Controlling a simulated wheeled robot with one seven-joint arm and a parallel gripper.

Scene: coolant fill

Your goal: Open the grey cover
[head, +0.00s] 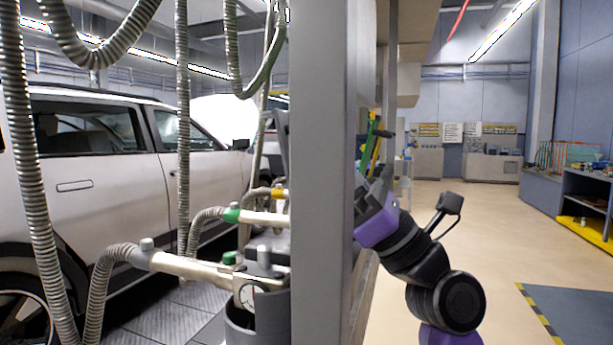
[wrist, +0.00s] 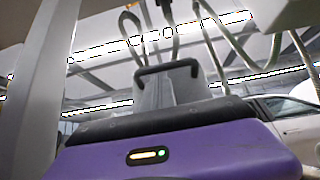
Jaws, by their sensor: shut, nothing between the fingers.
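A grey pillar (head: 320,180) stands close in front, left of my arm. Left of it are pipe fittings (head: 190,268), ribbed hoses (head: 183,110) and a silver car (head: 110,180). Green and yellow handles (head: 374,145) show beyond my gripper. The floor (head: 480,220) at right is open.

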